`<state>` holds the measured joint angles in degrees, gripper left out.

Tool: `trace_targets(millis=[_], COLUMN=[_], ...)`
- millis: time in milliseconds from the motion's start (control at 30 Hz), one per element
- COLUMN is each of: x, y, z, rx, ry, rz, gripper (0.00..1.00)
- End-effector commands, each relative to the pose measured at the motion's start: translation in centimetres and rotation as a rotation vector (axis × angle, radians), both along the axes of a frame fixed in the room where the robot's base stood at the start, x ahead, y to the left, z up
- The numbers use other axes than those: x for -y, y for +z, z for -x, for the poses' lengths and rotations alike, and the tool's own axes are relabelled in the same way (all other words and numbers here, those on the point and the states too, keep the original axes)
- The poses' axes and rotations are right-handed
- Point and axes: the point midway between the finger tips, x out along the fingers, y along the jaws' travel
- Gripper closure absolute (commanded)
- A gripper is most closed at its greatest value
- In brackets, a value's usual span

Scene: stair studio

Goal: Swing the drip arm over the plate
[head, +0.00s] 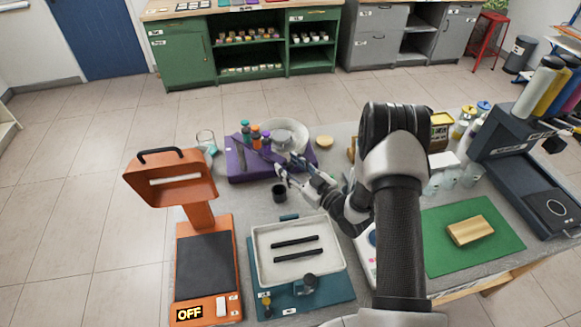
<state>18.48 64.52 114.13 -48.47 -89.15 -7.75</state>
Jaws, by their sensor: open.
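A purple stand (240,172) sits near the far edge of the table, left of my arm. A round white plate (291,128) with a raised rim sits at its back right. What looks like the drip arm (266,151) is a purple bar at the left and front of the plate, with small teal, orange and purple-capped bottles beside it. My gripper (288,168) is open at the stand's front right, close to the bar's right end. I cannot tell whether it touches the bar. The gripper partly hides the front of the stand.
An orange machine (198,220) marked OFF stands front left. A white tray (262,272) with two black bars is front centre. A small dark cup (278,193) stands just below my gripper. A glass beaker (206,141) is left of the stand; a green mat (435,215) lies right.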

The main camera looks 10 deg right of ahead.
Motion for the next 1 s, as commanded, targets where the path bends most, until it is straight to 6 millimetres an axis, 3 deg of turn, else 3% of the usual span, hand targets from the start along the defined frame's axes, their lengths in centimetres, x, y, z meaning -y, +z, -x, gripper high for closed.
trace_targets(millis=[100, 700, 1000], x=[0.01, 0.03, 0.07], y=[0.01, 0.00, 0.00], z=[0.02, 0.04, -0.03], rx=[0.000, 0.000, 0.001], ry=[0.000, 0.000, 0.000], rz=[0.000, 0.000, 0.000], gripper=[0.60, 1.00, 1.00])
